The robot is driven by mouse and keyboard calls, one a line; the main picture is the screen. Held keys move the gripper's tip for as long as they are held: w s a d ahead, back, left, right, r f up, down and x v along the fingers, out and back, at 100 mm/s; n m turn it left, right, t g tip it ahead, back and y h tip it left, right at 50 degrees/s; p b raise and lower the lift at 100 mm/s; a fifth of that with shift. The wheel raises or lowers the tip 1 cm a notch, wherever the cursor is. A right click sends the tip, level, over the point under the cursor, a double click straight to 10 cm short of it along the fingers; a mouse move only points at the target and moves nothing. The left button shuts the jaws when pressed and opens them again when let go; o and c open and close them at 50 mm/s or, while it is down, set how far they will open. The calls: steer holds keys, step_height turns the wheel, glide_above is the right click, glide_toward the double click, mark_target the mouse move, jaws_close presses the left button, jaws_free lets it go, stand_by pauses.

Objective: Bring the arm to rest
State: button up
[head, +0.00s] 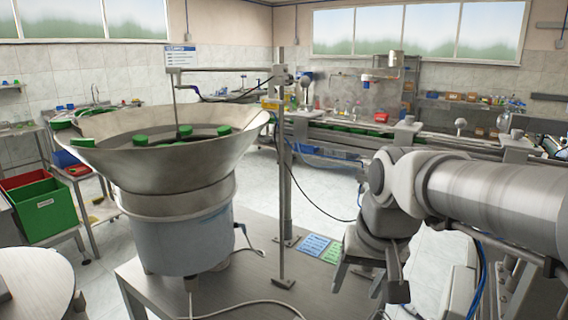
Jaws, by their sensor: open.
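My gripper (371,279) is at the lower right of the head view, pointing down beside the metal table. Its two fingers are apart, and nothing shows between them. My arm enters from the right edge and bends down at the wrist. The cap feeder, a wide metal bowl (170,165) on a grey drum (185,240), stands left of my gripper, well apart from it. Several green caps (185,130) lie in the bowl and at its rim.
A metal post (283,190) rises from the table (225,295) between feeder and gripper. Blue and green cards (315,245) lie near its base. A green bin (45,208) stands at the left. A conveyor (345,135) runs along the back. Open floor lies behind the post.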

steer(key=s+d+n+t+p, duration=0.1)
steer(key=s+d+t, duration=0.1)
steer(key=s, duration=0.8)
steer(key=shift+d+r+n+h, duration=0.15)
steer(key=shift+d+n+h, duration=0.05)
steer(key=shift+n+h, duration=0.1)
steer(key=shift+a, duration=0.1)
stand_by(0.6)
